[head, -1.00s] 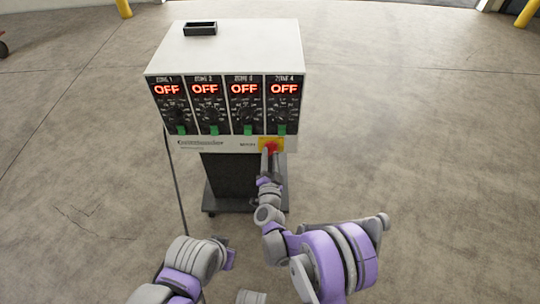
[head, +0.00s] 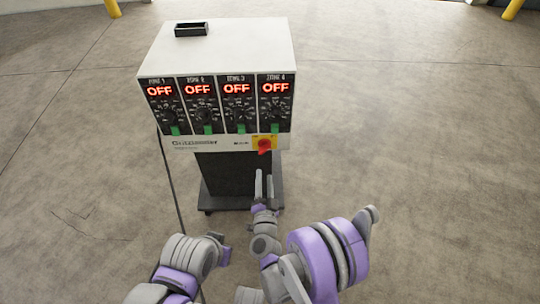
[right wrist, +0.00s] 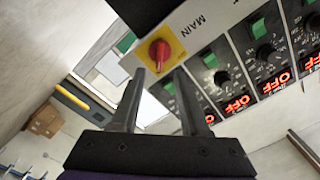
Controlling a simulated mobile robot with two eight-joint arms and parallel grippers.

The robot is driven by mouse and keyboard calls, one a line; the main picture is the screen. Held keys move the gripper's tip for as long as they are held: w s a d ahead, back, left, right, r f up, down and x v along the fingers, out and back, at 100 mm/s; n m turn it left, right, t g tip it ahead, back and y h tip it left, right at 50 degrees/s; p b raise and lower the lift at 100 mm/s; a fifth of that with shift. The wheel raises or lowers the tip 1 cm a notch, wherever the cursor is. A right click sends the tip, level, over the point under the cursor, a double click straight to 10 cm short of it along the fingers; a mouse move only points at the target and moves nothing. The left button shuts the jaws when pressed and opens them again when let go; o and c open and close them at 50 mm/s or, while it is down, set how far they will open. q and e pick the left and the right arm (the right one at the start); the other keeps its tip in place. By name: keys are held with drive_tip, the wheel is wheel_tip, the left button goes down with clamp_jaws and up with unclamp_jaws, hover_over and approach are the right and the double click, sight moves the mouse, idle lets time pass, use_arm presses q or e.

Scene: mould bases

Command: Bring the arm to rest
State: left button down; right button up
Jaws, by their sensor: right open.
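My right gripper (head: 264,186) is open and empty in front of the control box, below and apart from its red main switch (head: 264,145). In the right wrist view, the two fingers of the gripper (right wrist: 168,105) stand apart with nothing between them. The red knob on its yellow plate (right wrist: 160,52) shows beyond the fingertips. My left arm comes in at the lower left of the head view; its gripper cannot be made out.
The white control box (head: 225,55) has several zone panels (head: 200,105), all reading OFF, with green switches below. A small black tray (head: 191,29) sits on top. The box stands on a dark wheeled base (head: 272,193). The concrete floor (head: 430,150) to the right is clear.

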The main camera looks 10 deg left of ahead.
drive_tip(key=s+d+r+n+g+y, duration=0.1)
drive_tip(key=s+d+r+n+g, duration=0.1)
drive_tip(key=d+r+n+g, duration=0.65)
drive_tip(key=s+d+f+m+g+h, duration=0.1)
drive_tip(key=s+d+m+g+h, duration=0.35)
drive_tip(key=s+d, duration=1.95)
use_arm(q)
wheel_tip(320, 180, up, 26)
drive_tip(key=w+t+p, duration=0.1)
drive_tip(key=p, duration=2.1)
drive_tip(key=shift+p, duration=0.35)
use_arm(e)
wheel_tip(320, 180, up, 26)
drive_tip(key=w+n+t+h, duration=0.1)
drive_tip(key=shift+w+a+f+n, duration=0.2)
drive_tip(key=shift+f+n, duration=0.05)
drive_tip(key=shift+n, duration=0.15)
drive_tip(key=shift+s+h, duration=0.15)
drive_tip(key=shift+h, duration=0.1)
